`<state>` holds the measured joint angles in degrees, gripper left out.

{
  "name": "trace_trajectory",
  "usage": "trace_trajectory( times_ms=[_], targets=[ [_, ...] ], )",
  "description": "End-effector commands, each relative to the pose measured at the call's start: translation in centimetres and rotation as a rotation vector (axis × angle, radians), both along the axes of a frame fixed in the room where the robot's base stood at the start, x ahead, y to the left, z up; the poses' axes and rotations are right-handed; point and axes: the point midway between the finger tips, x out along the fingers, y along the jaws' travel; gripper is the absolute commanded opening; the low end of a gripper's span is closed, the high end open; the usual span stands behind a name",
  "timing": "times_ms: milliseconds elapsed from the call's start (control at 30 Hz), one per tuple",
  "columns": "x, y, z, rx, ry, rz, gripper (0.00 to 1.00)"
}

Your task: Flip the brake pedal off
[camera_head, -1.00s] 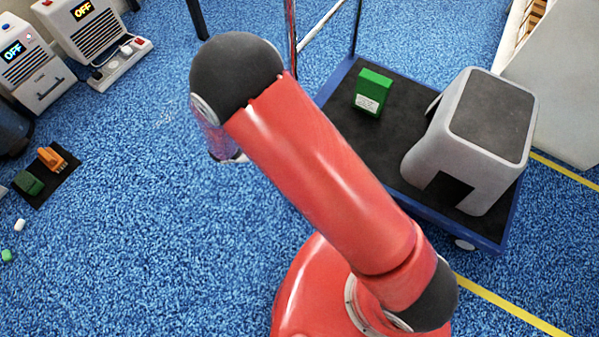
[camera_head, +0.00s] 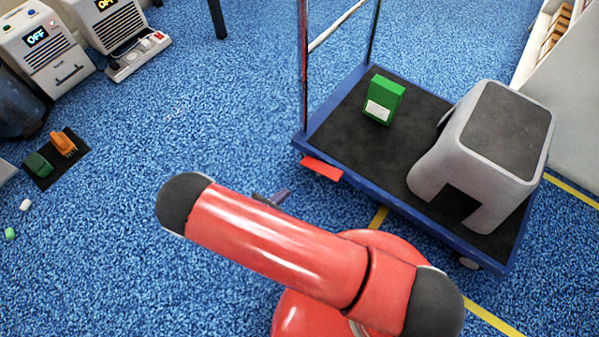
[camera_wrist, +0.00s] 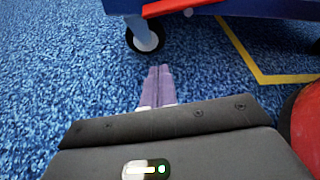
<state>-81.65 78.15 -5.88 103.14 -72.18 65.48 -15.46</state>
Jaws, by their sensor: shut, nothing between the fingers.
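The brake pedal (camera_head: 322,168) is a red flap at the near left corner of the blue trolley (camera_head: 362,186). It also shows as a red bar (camera_wrist: 180,6) at the top of the wrist view, above a caster wheel (camera_wrist: 145,38). My gripper (camera_wrist: 160,70) is shut and empty, its purple fingers pointing toward the trolley's underside, apart from the pedal. In the head view the gripper (camera_head: 283,194) is partly hidden behind my red arm, a little below and left of the pedal.
On the trolley deck stand a green box (camera_head: 384,98) and a grey step stool (camera_head: 495,130). The trolley's handle posts (camera_head: 304,70) rise at its left end. Yellow floor lines (camera_wrist: 255,60) run beside it. Blue carpet to the left is mostly clear, with a black mat (camera_head: 42,178) far left.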

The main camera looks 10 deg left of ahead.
Motion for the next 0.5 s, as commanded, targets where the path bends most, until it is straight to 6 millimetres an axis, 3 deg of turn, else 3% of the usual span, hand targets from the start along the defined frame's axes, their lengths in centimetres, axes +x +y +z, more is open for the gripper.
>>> trace_trajectory(
  times_ms=[267,500],
  targets=[
    [2.4,-1.4,-1.0,-0.003,0.000,-0.004,0.00],
    [6.7,-3.7,-2.7,-0.002,-0.001,-0.005,0.00]
  ],
)
